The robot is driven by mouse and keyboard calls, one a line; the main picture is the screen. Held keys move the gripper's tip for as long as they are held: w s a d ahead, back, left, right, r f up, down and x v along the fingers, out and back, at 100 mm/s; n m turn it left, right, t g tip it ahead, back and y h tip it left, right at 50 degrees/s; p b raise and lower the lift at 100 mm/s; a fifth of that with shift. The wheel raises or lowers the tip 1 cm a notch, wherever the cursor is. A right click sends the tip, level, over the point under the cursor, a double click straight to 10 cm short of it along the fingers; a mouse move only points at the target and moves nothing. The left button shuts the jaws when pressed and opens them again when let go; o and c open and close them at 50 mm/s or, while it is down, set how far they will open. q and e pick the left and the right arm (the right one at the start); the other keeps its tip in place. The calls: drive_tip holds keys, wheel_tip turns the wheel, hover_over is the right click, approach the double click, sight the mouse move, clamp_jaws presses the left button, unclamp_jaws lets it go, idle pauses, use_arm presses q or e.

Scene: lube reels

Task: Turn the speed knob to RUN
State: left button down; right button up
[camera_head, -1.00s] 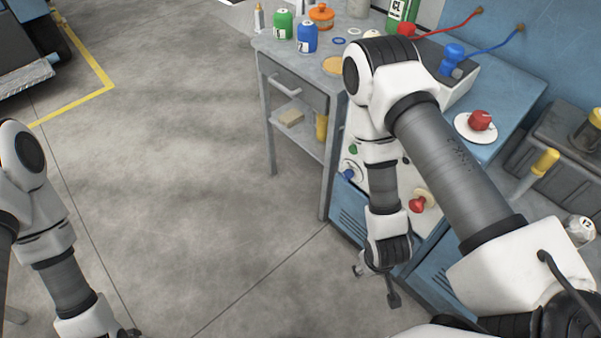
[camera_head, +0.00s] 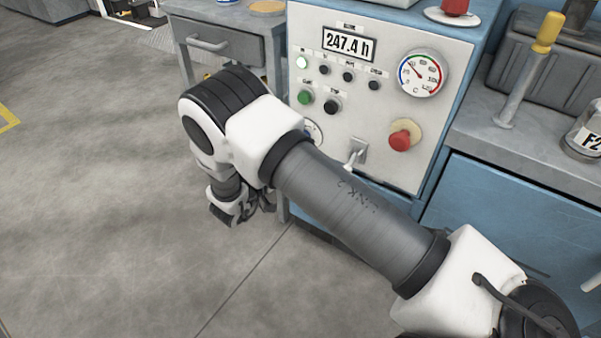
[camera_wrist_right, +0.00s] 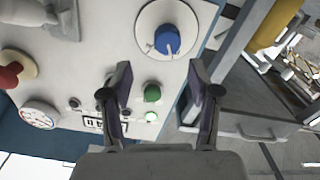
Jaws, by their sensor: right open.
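The speed knob (camera_wrist_right: 166,38) is blue, on a round white dial plate (camera_wrist_right: 146,22) fixed to the white control panel (camera_wrist_right: 95,25). A pale pointer mark shows on the knob; I cannot read any RUN label. In the head view only an edge of the dial plate (camera_head: 314,130) shows; my right arm hides the knob. My right gripper (camera_wrist_right: 160,78) is open and empty in the right wrist view, its fingers pointing toward the knob, which is beyond the tips, roughly between them. In the head view the right gripper (camera_head: 262,200) is partly hidden, left of the panel.
The panel (camera_head: 440,130) also bears a green button (camera_head: 305,97), a black button (camera_head: 331,107), a gauge (camera_head: 422,73), a red knob (camera_head: 401,139) and a toggle lever (camera_head: 354,156). A grey drawer table (camera_head: 225,50) stands left of it. Open floor lies left.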

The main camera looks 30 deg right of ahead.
drive_tip(key=shift+m, duration=0.3)
drive_tip(key=b+x, duration=0.1)
drive_tip(key=x, duration=0.1)
drive_tip(key=b+x, duration=0.1)
drive_tip(key=x, duration=0.2)
drive_tip(key=f+b+x, duration=0.1)
drive_tip(key=x, duration=0.1)
drive_tip(key=shift+w+f, duration=0.1)
drive_tip(key=shift+w, duration=0.35)
use_arm(q)
wheel_tip(320, 180, down, 5)
use_arm(e)
drive_tip(key=c, duration=1.2)
